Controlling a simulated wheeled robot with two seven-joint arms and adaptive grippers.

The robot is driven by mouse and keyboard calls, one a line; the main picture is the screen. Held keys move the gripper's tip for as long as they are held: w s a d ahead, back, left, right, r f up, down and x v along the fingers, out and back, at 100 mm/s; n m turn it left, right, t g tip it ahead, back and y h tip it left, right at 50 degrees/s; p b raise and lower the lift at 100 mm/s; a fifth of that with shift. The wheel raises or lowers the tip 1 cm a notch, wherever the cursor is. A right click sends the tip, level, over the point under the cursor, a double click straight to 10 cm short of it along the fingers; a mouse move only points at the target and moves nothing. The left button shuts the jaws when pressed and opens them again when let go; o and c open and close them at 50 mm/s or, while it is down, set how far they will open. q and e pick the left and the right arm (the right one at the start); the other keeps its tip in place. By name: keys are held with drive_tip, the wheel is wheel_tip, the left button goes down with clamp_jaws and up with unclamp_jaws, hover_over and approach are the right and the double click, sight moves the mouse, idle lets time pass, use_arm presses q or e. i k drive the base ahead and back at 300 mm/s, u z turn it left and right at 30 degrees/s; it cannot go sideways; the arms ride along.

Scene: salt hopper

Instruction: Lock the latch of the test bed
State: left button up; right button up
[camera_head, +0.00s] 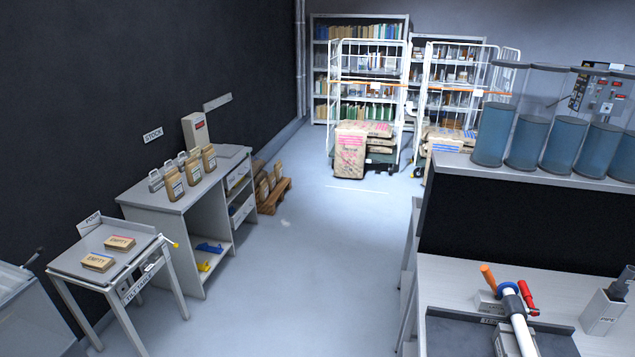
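The test bed (559,345) is a dark grey tray-like surface at the lower right, on a pale bench; a partly covered label on it begins "TE". A white pipe (521,331) with a blue collar (508,289) lies across it, running off the bottom of the view. Neither of my grippers is in view.
A holder labelled "PIPE" (603,313) stands right of the test bed. Several blue-filled clear cylinders (565,143) stand on the shelf above. A tilt table (108,249) and stock desk (175,199) line the left wall. Open floor (310,250) lies between; cage trolleys (370,95) stand behind.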

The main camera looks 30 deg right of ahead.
sight(489, 276)
drive_tip(key=i, duration=2.55)
drive_tip(key=z, duration=2.9)
